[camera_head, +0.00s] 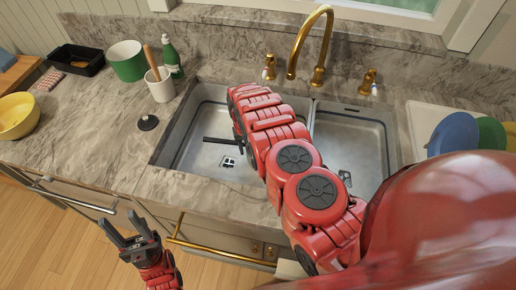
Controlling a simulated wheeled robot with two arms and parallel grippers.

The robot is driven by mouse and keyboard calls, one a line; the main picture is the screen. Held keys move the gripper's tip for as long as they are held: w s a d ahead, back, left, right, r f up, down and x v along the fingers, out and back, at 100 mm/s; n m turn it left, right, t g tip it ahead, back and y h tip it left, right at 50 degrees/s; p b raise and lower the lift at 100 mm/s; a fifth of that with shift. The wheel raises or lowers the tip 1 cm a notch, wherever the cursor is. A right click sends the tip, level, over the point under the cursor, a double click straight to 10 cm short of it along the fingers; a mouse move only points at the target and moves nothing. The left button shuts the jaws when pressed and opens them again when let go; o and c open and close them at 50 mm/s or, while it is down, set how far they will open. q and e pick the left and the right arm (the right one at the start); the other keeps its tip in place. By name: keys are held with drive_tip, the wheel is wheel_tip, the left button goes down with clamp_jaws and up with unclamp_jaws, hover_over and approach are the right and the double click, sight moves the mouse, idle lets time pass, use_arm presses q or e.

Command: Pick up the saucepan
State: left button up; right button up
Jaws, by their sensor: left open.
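I cannot clearly make out a saucepan. A black bar (218,140) shows over the left sink basin beside my right arm; I cannot tell whether it is a handle or part of my right gripper. My right arm reaches from the lower right over the sink, and its end hides part of the basin. The jaws of my right gripper cannot be made out. My left gripper (120,219) is open and empty, low in front of the cabinets, below the counter edge.
The double sink (190,145) has a brass faucet (309,48). On the left counter are a green pot (127,62), a white cup (160,88) with a wooden handle, a green bottle (171,60), a yellow bowl (17,116) and a black tray (77,60). Colored plates (455,134) stand right.

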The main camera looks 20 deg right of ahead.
drive_tip(key=shift+f, duration=1)
drive_tip(key=shift+c, duration=0.3)
clamp_jaws()
idle(0.5)
